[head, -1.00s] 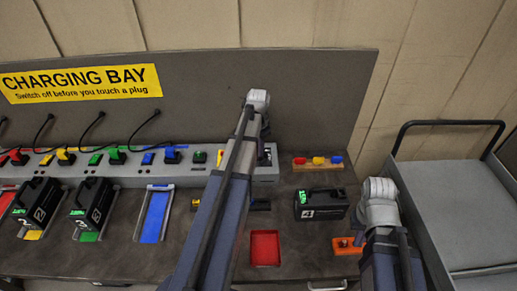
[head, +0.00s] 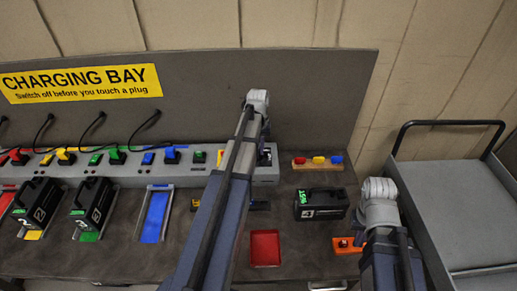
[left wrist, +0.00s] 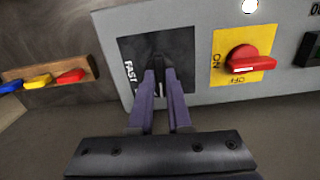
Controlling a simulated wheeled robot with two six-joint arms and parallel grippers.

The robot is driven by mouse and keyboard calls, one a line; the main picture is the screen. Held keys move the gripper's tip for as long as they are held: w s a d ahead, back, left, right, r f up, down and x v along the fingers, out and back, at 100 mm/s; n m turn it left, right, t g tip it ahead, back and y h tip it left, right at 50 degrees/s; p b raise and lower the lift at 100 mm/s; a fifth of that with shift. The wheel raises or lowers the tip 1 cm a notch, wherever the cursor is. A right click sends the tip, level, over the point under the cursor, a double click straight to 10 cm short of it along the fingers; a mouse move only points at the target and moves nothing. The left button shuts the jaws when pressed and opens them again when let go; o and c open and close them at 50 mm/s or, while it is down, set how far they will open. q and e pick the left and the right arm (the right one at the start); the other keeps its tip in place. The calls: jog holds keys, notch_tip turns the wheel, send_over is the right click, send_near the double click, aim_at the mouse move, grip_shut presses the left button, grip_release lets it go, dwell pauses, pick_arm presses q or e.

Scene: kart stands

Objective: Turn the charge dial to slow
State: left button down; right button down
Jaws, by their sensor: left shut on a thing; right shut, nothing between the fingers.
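The charge dial's black plate (left wrist: 183,44) fills the middle of the left wrist view, on the front of the grey charger housing. The word FAST reads along its left side; another label is mostly hidden behind the fingers. My left gripper (left wrist: 165,78) is shut on the dark dial knob, which is largely hidden between the fingers, so I cannot tell its setting. In the head view my left arm covers the dial; part of the wrist shows at the right end of the grey housing (head: 190,178). My right gripper (head: 357,240) is shut and empty, low at the right by an orange block.
A red rotary switch (left wrist: 248,60) on a yellow ON/OFF plate sits right of the dial. A wooden block with coloured pieces (head: 318,163) is beside the housing. Battery 4 (head: 321,204), a red tray (head: 264,249) and the orange block (head: 345,246) are on the bench; a grey cart (head: 445,205) stands right.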

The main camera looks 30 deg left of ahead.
aim_at(259, 151)
pick_arm(q)
jog(key=shift+s+n, duration=0.1)
jog(key=shift+n, duration=0.3)
jog(key=c, duration=0.9)
grip_release()
jog(key=shift+o, duration=0.2)
jog(key=shift+r, duration=0.1)
notch_tip(259, 151, up, 8)
jog(key=p, duration=0.8)
jog(key=shift+f, duration=0.2)
jog(key=shift+d, duration=0.1)
